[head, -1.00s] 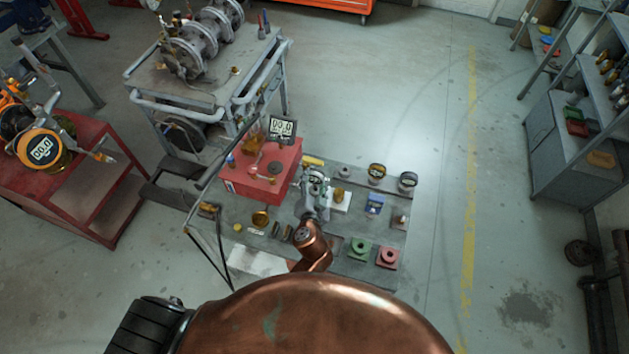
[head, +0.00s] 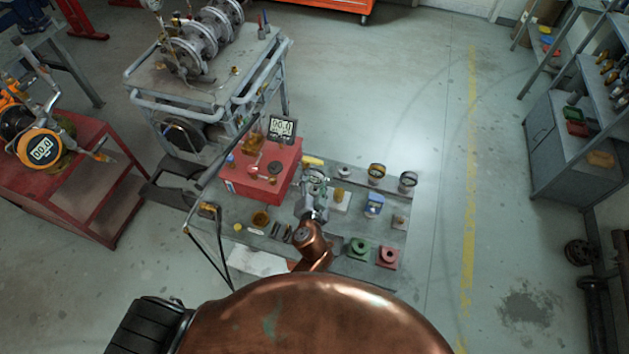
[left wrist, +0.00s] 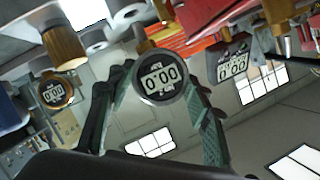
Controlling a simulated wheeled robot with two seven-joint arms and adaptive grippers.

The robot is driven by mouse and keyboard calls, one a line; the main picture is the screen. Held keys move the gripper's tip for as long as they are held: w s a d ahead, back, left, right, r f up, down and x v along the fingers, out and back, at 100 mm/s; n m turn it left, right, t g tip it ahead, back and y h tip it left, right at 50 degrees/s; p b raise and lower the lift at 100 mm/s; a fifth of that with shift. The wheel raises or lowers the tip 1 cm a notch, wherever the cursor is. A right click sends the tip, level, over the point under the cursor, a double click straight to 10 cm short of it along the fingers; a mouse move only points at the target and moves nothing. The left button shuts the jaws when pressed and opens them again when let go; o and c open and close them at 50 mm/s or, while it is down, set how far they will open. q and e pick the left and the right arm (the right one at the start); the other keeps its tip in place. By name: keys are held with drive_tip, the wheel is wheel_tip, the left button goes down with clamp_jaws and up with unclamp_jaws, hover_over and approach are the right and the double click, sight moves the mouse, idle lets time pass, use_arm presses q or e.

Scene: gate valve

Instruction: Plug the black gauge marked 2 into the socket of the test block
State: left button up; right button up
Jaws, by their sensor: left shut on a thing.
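My left gripper (head: 316,190) is over the middle of the grey bench, shut on a round gauge. In the left wrist view this gauge (left wrist: 161,77) has a black rim and a digital face reading 0:00, between the two green-grey fingers. The gauge is small in the head view (head: 316,177). I cannot tell for sure which item is the test block, and no socket opening shows clearly. My right gripper is not in view.
Floor right of the bench is clear.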

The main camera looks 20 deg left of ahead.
sight(315, 185)
use_arm(q)
drive_tip(key=shift+f+b, duration=1.6)
drive_tip(key=shift+f, duration=0.25)
drive_tip(key=o, duration=1.4)
drive_tip(key=shift+c, duration=0.2)
drive_tip(key=shift+s+d+r, duration=0.1)
drive_tip(key=shift+s, duration=0.45)
drive_tip(key=s+d, duration=0.3)
drive_tip(key=s, duration=1)
drive_tip(key=shift+s+r, duration=0.2)
drive_tip(key=shift+r, duration=0.15)
